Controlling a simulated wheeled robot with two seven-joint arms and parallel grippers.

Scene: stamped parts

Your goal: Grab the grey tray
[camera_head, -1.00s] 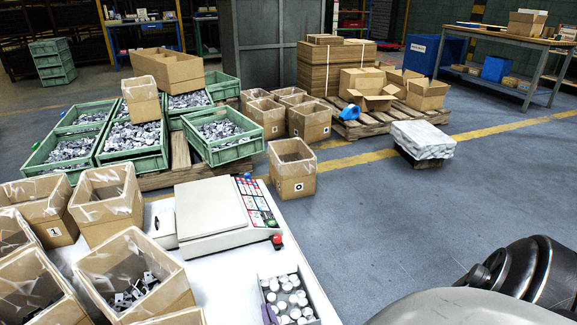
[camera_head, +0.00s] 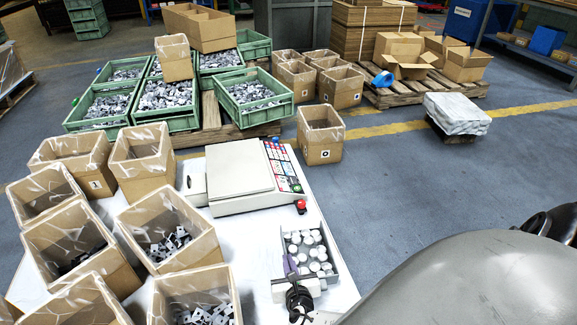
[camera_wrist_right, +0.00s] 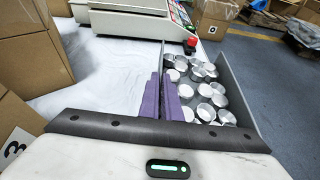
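The grey tray (camera_head: 334,265) stands on the front right part of the white table and holds many round silvery metal parts. It also shows in the right wrist view (camera_wrist_right: 241,99), where its left wall runs down to my fingers. My right gripper (camera_head: 290,265) has purple fingers at the tray's left wall. In the right wrist view the right gripper (camera_wrist_right: 163,92) has its fingers close together, one on each side of that wall, shut on it. The tray looks level and still on or very near the table. My left gripper is not in view.
A white scale with a keypad (camera_head: 240,175) and a red button (camera_head: 300,206) stands behind the tray. Several open cardboard boxes (camera_head: 168,225) crowd the table's left side. Green crates of metal parts (camera_head: 252,97) lie beyond. Floor (camera_head: 400,180) to the right is clear.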

